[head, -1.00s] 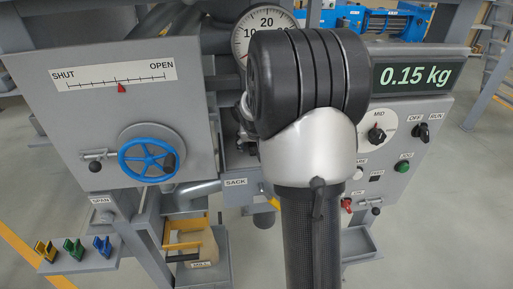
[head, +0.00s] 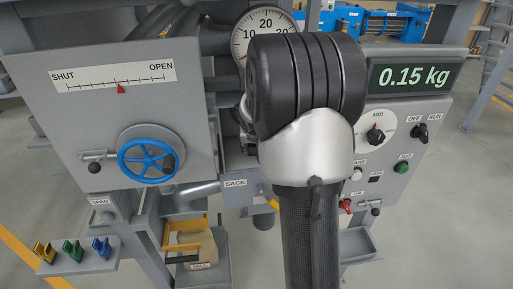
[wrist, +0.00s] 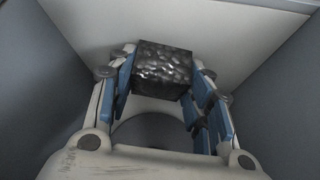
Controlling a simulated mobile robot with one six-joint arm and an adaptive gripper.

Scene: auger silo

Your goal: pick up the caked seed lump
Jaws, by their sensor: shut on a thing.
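The caked seed lump (wrist: 163,70) is a dark, grainy block in the wrist view. It sits between the fingertips of my gripper (wrist: 160,85), whose blue pads are on both sides of it. My gripper is shut on the lump. Pale and grey inner walls surround them, and a dark round opening (wrist: 150,132) shows below the lump, partly covered by my gripper. In the head view my arm hides the gripper and the lump.
In the head view a panel with a blue handwheel (head: 148,161) stands at left, with its pointer between SHUT and OPEN. A display (head: 415,77) reads 0.15 kg above a switch panel at right. A dial gauge (head: 265,32) and a rack of coloured clips (head: 73,251) also show.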

